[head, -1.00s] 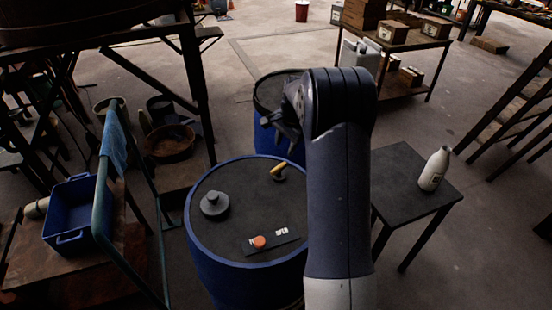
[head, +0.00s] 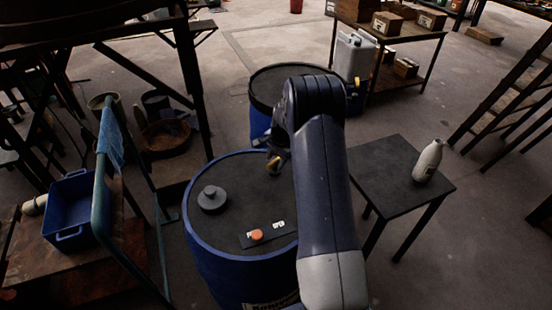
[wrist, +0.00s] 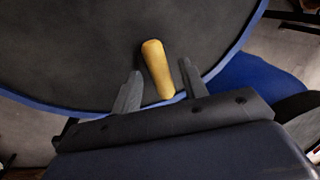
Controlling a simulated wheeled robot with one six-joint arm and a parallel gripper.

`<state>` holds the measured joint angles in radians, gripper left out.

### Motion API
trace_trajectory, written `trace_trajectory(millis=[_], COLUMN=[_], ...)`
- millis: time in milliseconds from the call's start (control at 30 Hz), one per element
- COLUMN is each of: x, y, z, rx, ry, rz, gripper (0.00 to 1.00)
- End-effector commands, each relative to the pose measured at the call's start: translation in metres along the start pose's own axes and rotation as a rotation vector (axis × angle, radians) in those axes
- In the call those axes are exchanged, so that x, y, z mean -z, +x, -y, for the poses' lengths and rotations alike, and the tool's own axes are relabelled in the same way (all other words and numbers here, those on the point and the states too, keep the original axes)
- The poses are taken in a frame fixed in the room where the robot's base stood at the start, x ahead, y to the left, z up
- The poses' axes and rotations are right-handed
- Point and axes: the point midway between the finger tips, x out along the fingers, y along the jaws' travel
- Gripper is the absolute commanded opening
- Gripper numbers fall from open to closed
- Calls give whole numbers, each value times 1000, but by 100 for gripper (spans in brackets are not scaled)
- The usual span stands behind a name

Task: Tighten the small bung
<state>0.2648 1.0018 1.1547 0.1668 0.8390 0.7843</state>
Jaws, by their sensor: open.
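A blue drum (head: 208,265) with a dark top stands in front of me. A short yellow handle (head: 274,166), which I take to be the small bung's, stands near the drum top's right edge. A larger grey round bung (head: 212,198) is to its left. My gripper (head: 271,152) is over the drum's right edge, partly hidden by my arm. In the wrist view my gripper (wrist: 158,77) is open, with one finger on each side of the yellow handle (wrist: 158,70). I see a gap on both sides. The handle's base is hard to make out.
A dark plate (head: 268,234) with an orange button (head: 256,235) and white labels lies on the drum top's front. A second drum (head: 262,122) stands behind. At right is a small table (head: 385,180) with a white bottle (head: 428,161). A teal rail (head: 104,190) stands left.

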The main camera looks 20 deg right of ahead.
Motion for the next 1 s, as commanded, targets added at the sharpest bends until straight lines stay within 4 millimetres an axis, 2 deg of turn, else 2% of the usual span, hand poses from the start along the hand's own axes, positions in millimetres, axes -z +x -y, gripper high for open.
trace_trajectory(millis=[67, 567, 767, 1000], x=[0, 0, 0, -1], y=[0, -1, 0, 2], z=[0, 0, 0, 0], rx=[0, 0, 0, 0], ry=[0, 0, 19, 186], rz=[0, 0, -5, -39], gripper=[41, 1, 0, 0])
